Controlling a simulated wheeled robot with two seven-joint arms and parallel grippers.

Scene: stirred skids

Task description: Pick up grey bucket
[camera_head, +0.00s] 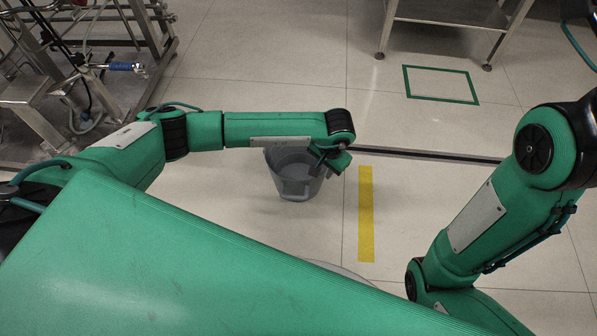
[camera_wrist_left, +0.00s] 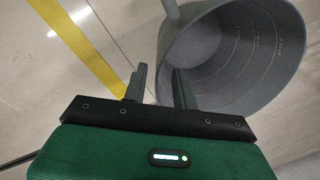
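The grey bucket (camera_head: 295,186) stands on the floor in the middle of the head view, its open mouth upward. My left forearm hides part of its far rim. My left gripper (camera_head: 329,160) is at the bucket's right rim in the head view. In the left wrist view the bucket (camera_wrist_left: 245,55) fills the upper right, with lines marked inside. The left gripper (camera_wrist_left: 160,86) shows two fingers apart there. The bucket's near edge shows between them, one finger overlapping the bucket and one outside it. I cannot tell whether they touch it. My right gripper is out of view.
A yellow floor strip (camera_head: 366,215) lies right of the bucket. A green floor outline (camera_head: 440,84) and a metal table (camera_head: 450,14) are farther back. Metal frames with hoses (camera_head: 95,60) stand at the left. The floor around the bucket is clear.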

